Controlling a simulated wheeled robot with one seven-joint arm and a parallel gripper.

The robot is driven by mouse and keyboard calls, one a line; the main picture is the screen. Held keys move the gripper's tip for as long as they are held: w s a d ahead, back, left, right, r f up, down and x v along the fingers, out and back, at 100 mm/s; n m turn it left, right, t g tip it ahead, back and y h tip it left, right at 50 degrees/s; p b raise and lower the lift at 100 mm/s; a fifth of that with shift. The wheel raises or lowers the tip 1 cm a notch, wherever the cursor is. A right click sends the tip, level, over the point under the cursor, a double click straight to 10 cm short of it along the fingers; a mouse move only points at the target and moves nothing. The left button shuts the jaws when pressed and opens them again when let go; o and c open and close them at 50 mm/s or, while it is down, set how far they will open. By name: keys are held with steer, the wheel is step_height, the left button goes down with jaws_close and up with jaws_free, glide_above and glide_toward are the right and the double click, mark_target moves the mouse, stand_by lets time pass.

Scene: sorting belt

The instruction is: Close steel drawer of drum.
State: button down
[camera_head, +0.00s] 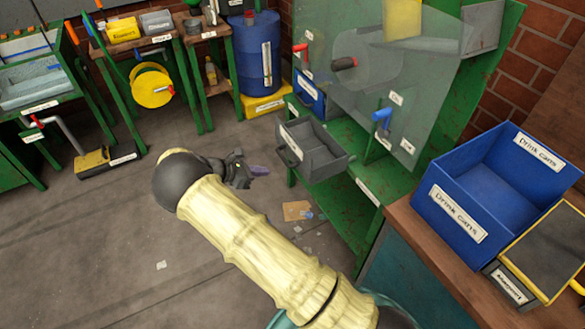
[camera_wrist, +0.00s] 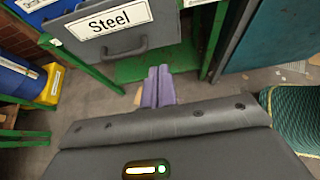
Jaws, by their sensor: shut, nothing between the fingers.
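The grey steel drawer (camera_head: 314,150) sticks out open from the green drum machine (camera_head: 365,185), below the clear guard with the drum (camera_head: 368,55) behind it. Its front with the "Steel" label (camera_wrist: 108,18) and a dark handle (camera_wrist: 125,50) fills the top left of the wrist view. My gripper (camera_head: 255,171) is left of the drawer and lower, apart from it. In the wrist view its two purple fingers (camera_wrist: 159,87) are together and empty, below the drawer front.
A blue "Drink cans" bin (camera_head: 470,200) stands on a wooden bench at the right. A blue barrel (camera_head: 256,60) on a yellow base is behind. A cardboard scrap (camera_head: 297,210) and small litter lie on the floor. Open floor (camera_head: 110,240) lies at the left.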

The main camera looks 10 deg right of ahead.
steer(key=p, duration=0.1)
glide_toward(303, 167)
step_height(303, 167, down, 3)
steer(key=d, duration=0.2)
steer(key=w+d, duration=0.1)
steer(key=d, duration=0.1)
steer(key=shift+w+d+f+p, duration=0.15)
steer(key=shift+w+d+p, duration=0.05)
steer(key=shift+p, duration=0.2)
steer(key=shift+w+d, duration=0.15)
steer(key=shift+d, duration=0.25)
steer(key=shift+w, duration=0.1)
